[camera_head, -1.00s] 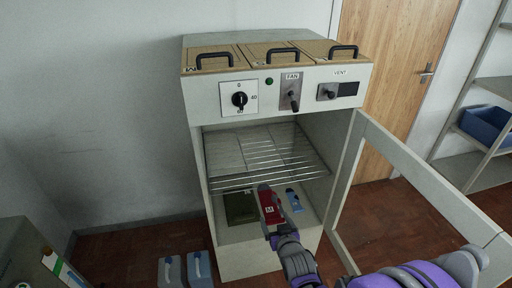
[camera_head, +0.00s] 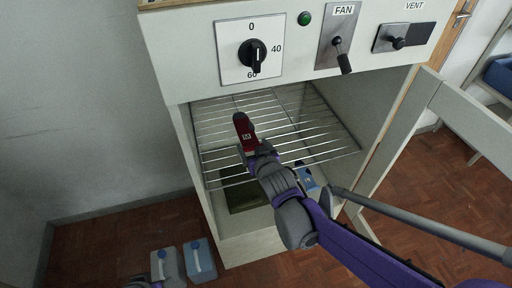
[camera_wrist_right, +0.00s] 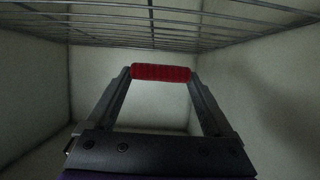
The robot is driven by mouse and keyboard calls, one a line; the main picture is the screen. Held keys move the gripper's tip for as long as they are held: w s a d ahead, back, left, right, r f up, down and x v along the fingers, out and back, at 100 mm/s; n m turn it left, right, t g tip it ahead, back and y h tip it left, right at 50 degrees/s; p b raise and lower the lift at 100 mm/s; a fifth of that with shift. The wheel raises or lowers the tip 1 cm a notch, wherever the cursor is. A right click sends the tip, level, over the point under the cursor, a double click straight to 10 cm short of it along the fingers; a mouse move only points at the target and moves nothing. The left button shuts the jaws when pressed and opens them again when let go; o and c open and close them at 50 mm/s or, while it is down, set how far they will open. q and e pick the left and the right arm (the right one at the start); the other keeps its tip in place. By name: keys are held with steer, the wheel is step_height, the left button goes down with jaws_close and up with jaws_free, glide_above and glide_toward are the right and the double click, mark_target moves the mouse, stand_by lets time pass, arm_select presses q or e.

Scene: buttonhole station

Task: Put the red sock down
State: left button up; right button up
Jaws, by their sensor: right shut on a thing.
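The red sock (camera_head: 244,131) is a small dark red bundle with a pale label. My right gripper (camera_head: 250,150) is shut on it; in the right wrist view the red sock (camera_wrist_right: 161,73) spans between the two fingertips. The sock is at the open front of the pale cabinet (camera_head: 185,50), over the wire rack (camera_head: 310,130) in the head view. In the wrist view, rack wires (camera_wrist_right: 150,18) run across the top; I cannot tell whether the sock touches them. A small dark and purple part of mine shows at the bottom left edge; the left jaws are unclear.
Below the rack lie a dark green item (camera_head: 243,197) and a blue item (camera_head: 306,178). The cabinet door (camera_head: 405,125) stands open at right. Two blue-grey jugs (camera_head: 200,262) stand on the floor at left. Knob (camera_head: 253,52) and switches are above the opening.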

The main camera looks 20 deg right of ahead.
steer(key=shift+w+f+b, duration=0.1)
steer(key=shift+f+b, duration=0.7)
steer(key=shift+f, duration=2.2)
steer(key=shift+f, duration=0.15)
steer(key=o, duration=1.1)
steer(key=shift+c, duration=0.2)
steer(key=shift+r, duration=0.2)
steer(key=p+v, duration=0.3)
steer(key=v, duration=0.9)
steer(key=s+d+f+g, duration=0.1)
steer(key=s+f+g, duration=0.2)
steer(key=s, duration=0.6)
steer(key=s+d+f+g, duration=0.2)
steer(key=s+g, duration=0.3)
steer(key=s, duration=0.4)
steer(key=shift+f+g, duration=0.4)
steer(key=shift+f, duration=0.1)
steer(key=shift+d, duration=0.15)
